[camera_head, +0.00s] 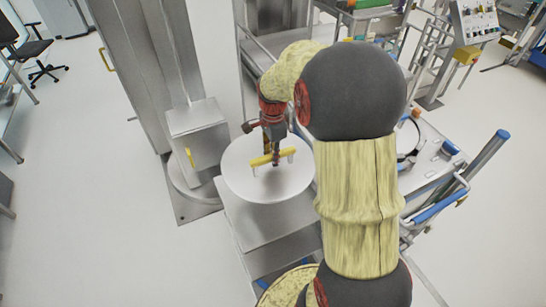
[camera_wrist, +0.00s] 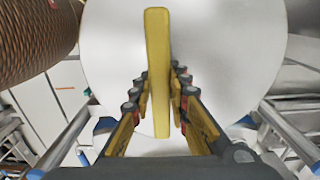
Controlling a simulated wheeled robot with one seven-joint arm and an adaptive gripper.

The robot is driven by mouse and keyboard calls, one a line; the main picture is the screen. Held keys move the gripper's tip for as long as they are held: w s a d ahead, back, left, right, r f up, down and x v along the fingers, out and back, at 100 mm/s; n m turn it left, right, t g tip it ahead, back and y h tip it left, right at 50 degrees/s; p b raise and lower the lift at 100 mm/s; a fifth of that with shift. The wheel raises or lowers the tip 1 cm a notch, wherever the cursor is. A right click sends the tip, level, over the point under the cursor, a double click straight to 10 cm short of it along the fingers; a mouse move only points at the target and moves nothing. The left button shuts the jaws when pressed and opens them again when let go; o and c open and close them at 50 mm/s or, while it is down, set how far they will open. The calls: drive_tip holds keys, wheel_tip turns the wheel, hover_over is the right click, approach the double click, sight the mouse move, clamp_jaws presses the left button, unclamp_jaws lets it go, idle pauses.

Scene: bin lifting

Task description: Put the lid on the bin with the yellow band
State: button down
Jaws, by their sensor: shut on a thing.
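The lid (camera_head: 246,187) is a round, pale grey disc with a yellow bar handle (camera_head: 260,160) on short posts across its top. My gripper (camera_head: 272,150) points down at the lid's middle and is shut on the handle. In the wrist view the handle (camera_wrist: 157,60) runs upright between the fingers (camera_wrist: 160,95), and the lid (camera_wrist: 225,60) fills the space behind it. The lid looks level, above a grey metal box-like stand; I cannot tell whether it touches anything below. No bin with a yellow band can be made out.
A tall steel column (camera_head: 150,50) with a grey box (camera_head: 197,130) and round base stands just left of the lid. A trolley with blue-gripped handles (camera_head: 455,195) is at the right. Open white floor (camera_head: 90,200) lies at the left.

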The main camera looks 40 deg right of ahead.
drive_tip(key=shift+w+r+p, duration=0.1)
drive_tip(key=shift+r+p, duration=0.65)
drive_tip(key=shift+r, duration=0.65)
drive_tip(key=shift+f, duration=0.1)
idle(0.7)
